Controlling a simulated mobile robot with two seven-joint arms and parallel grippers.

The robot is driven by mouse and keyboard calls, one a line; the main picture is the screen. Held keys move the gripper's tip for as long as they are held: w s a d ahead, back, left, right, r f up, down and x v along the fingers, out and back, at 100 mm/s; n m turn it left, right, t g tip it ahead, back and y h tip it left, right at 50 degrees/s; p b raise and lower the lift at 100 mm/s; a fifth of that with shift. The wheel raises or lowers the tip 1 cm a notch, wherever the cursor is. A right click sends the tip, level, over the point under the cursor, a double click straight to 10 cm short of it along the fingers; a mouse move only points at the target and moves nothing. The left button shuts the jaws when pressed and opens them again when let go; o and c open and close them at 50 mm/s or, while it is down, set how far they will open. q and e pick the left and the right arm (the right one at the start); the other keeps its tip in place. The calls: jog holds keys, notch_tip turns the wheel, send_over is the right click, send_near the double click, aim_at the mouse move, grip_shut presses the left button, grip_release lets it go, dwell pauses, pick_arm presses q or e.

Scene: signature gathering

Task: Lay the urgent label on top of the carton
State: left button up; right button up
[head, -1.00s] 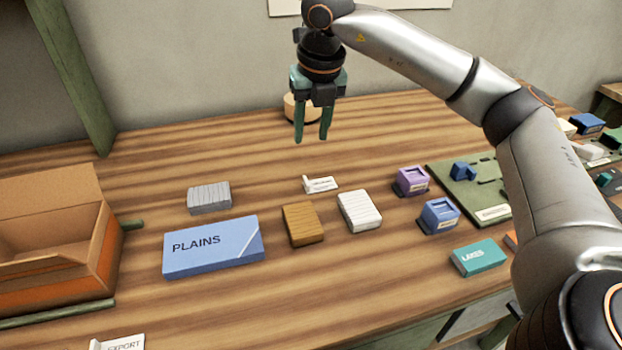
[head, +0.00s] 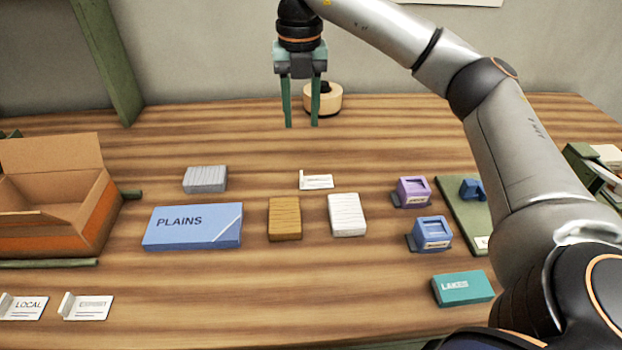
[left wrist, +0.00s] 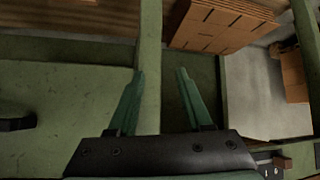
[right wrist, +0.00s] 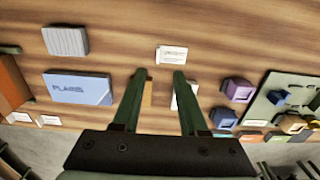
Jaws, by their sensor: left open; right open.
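A small white folded card (head: 316,181) lies mid-table behind the brown and white blocks; its print is too small to read, so I cannot confirm it is the urgent label. It also shows in the right wrist view (right wrist: 172,55). An open cardboard carton (head: 92,222) with an orange band and raised flap stands at the left. My right gripper (head: 301,125) is open and empty, pointing down above the table's back part, beyond the card in the picture. My left gripper (left wrist: 155,72) is open and empty over green framing, outside the head view.
LOCAL (head: 24,308) and another card (head: 87,308) lie at the front left. A blue PLAINS box (head: 192,228), grey block (head: 205,179), brown block (head: 285,219) and white block (head: 347,216) surround the middle. A teal LAKES box (head: 463,289) lies front right.

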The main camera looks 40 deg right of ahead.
aim_at(302, 179)
notch_tip(302, 179, down, 13)
jog(key=shift+a+r+b, duration=0.15)
jog(key=shift+r+b, duration=0.05)
jog(key=shift+b, duration=0.2)
jog(key=shift+c, duration=0.2)
grip_shut()
dwell(0.5)
